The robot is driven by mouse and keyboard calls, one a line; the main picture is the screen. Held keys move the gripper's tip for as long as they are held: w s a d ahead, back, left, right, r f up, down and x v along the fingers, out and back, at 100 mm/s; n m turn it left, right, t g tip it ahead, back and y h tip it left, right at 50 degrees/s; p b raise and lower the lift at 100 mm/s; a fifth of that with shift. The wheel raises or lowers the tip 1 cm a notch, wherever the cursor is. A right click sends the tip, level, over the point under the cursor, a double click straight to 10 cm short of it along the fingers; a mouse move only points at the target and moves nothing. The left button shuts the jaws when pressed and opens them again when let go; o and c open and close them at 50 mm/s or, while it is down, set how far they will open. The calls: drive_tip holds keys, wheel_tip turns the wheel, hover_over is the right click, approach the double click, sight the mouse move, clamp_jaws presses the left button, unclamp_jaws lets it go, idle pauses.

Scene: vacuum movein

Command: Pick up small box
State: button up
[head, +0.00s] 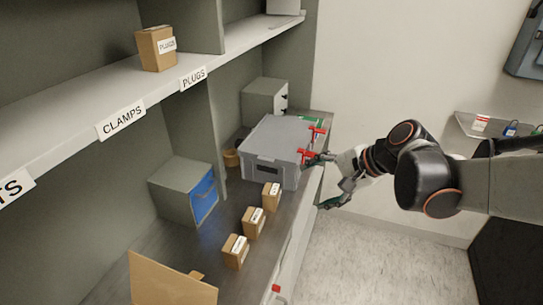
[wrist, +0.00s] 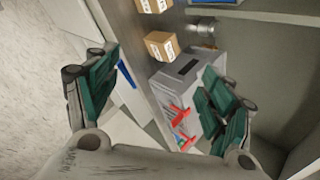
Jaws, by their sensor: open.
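Three small cardboard boxes with white labels stand in a row on the counter: a near one (head: 236,252), a middle one (head: 254,222) and a far one (head: 271,196) close to the grey bin. Another small box (head: 156,48) stands on the upper shelf by the "PLUGS" label. My gripper (head: 319,182) is open and empty, at the counter's right edge beside the grey bin. Its green-padded fingers are spread wide in the wrist view (wrist: 160,78).
The grey bin (head: 262,172) stands on the counter (head: 182,239), with red-handled clamps (head: 308,154) at its right side. A grey cabinet with a blue front (head: 185,190) stands to the left. An open cardboard box (head: 165,285) is at the front. Open floor lies right of the counter.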

drive_tip(key=w+a+f+m+y+b, duration=0.1)
drive_tip(key=w+f+m+y+b, duration=0.1)
drive_tip(key=w+f+m+y, duration=0.6)
drive_tip(key=m+y+b, duration=0.2)
approach(278, 197)
drive_tip(key=shift+g, duration=0.3)
drive_tip(key=x, duration=0.2)
drive_tip(key=b+x, duration=0.1)
drive_tip(key=x, duration=0.2)
drive_tip(key=w+b+x, duration=0.1)
drive_tip(key=x, duration=0.1)
drive_tip(key=shift+w+f, duration=0.1)
drive_tip(key=shift+f, duration=0.2)
drive_tip(key=x, duration=0.1)
drive_tip(key=b+x, duration=0.1)
drive_tip(key=x, duration=0.1)
drive_tip(key=b+x, duration=0.1)
drive_tip(key=x, duration=0.1)
drive_tip(key=shift+s+a, duration=0.25)
drive_tip(key=shift+r, duration=0.15)
drive_tip(key=c, duration=1.3)
